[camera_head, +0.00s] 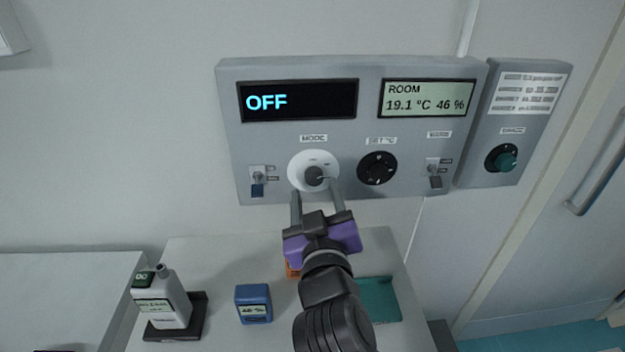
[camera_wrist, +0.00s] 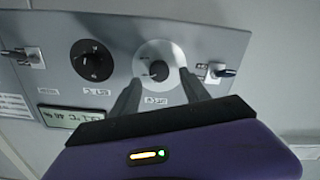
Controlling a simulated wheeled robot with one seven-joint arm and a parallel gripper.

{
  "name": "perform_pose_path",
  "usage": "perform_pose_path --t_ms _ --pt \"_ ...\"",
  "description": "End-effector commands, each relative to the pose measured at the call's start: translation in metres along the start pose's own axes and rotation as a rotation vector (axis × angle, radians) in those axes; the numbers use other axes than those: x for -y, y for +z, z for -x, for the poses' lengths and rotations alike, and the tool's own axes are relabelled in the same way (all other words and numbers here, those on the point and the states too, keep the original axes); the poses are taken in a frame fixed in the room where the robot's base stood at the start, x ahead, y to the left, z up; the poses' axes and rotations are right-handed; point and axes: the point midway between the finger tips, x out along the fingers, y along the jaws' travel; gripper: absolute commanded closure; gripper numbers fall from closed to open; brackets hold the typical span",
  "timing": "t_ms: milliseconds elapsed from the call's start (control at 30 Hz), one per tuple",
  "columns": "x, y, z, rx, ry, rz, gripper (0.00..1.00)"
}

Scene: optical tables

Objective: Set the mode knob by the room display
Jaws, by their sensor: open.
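The mode knob (camera_head: 315,175) is a small dark knob on a white round dial on the grey wall panel (camera_head: 300,140). The wrist view also shows the knob (camera_wrist: 159,70). The room display (camera_head: 428,98) reads ROOM 19.1 °C 46 %. A dark display (camera_head: 298,101) at the panel's left reads OFF in blue. My gripper (camera_head: 318,188), with a purple body, is open just below the dial. Its two fingers (camera_wrist: 160,85) stand apart on either side of the knob, and the knob is not gripped. Whether a fingertip touches the dial I cannot tell.
A black SET °C knob (camera_head: 377,168) sits right of the dial. Toggle switches (camera_head: 257,182) (camera_head: 434,175) flank them.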

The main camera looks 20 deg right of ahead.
Motion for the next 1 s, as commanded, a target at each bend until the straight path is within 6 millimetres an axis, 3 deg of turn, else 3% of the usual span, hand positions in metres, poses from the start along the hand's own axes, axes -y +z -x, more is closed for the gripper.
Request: perform_pose_path --t_ms 233,600,867,1000 --pt "-0.001 -0.001 -0.030 0.000 0.000 -0.001 0.46" --pt "0.000 0.000 -0.036 -0.001 -0.001 -0.001 0.46" --pt "0.000 0.000 -0.036 -0.001 -0.001 -0.001 0.97" --pt "0.000 0.000 -0.035 -0.001 -0.001 -0.002 1.00"
